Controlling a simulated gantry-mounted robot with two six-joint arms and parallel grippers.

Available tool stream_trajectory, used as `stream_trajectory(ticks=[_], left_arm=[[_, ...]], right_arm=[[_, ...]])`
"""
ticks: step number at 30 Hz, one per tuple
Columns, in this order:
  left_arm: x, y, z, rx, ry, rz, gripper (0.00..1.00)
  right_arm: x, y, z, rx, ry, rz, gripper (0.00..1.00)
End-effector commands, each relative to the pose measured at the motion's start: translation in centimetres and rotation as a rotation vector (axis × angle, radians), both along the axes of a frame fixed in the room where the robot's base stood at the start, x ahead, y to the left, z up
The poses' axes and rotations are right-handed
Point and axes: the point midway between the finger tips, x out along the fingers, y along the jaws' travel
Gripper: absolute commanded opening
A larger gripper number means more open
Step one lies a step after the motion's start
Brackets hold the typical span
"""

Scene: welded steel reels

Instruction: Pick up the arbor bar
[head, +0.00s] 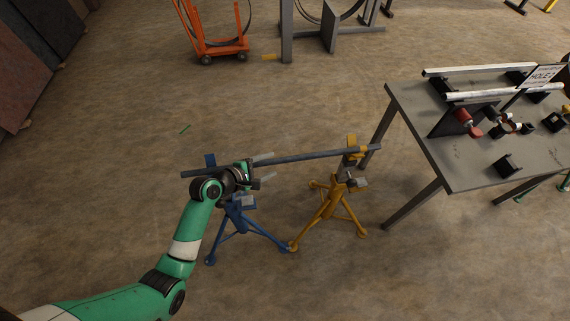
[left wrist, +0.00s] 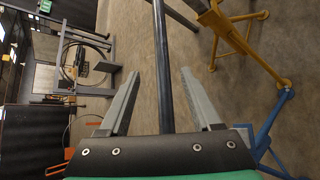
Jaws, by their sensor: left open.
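The arbor bar (head: 305,157) is a long dark grey rod. In the head view it lies roughly level across a blue stand (head: 240,215) at left and a yellow stand (head: 335,200) at right. My left gripper (head: 265,168) is at the bar's left part, by the blue stand, with its fingers pointing right. In the left wrist view the bar (left wrist: 162,70) runs between the two open fingers of the gripper (left wrist: 160,95), with a gap on each side. The bar's near end is hidden behind the gripper body there. My right gripper is not in view.
A grey steel table (head: 425,135) with white bars, clamps and small parts stands right of the yellow stand. An orange cart (head: 220,47) and a grey frame (head: 287,35) stand at the back.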

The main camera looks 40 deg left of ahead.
Motion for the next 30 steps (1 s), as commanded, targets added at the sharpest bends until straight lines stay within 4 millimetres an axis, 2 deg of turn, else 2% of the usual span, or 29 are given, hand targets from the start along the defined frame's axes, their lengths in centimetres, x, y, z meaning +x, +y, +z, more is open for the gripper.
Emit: stream_trajectory(ticks=[1, 8, 12, 15, 18, 24, 26, 30], left_arm=[[0.6, 0.0, -0.6, 0.001, 0.0, -0.001, 0.65], [1.4, -0.1, -0.9, 0.001, -0.001, -0.001, 0.65], [3.2, -0.4, -2.7, 0.001, 0.0, -0.002, 0.65], [4.6, -0.4, -3.3, 0.001, -0.001, -0.001, 0.65], [5.3, -0.4, -3.5, 0.001, 0.0, -0.001, 0.65], [5.4, -0.4, -3.3, 0.0, -0.001, 0.001, 0.65], [5.4, -0.4, -3.3, 0.0, -0.001, 0.001, 0.56], [5.4, -0.4, -3.3, 0.0, -0.001, 0.001, 0.31]], right_arm=[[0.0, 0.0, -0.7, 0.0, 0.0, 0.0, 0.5], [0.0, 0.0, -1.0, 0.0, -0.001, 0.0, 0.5], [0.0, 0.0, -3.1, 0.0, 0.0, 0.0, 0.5], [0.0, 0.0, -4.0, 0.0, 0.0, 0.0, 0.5], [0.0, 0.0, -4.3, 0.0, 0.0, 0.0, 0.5], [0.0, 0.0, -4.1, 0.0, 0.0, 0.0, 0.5], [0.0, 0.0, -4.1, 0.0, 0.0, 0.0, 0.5], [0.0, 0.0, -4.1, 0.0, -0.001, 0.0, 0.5]])
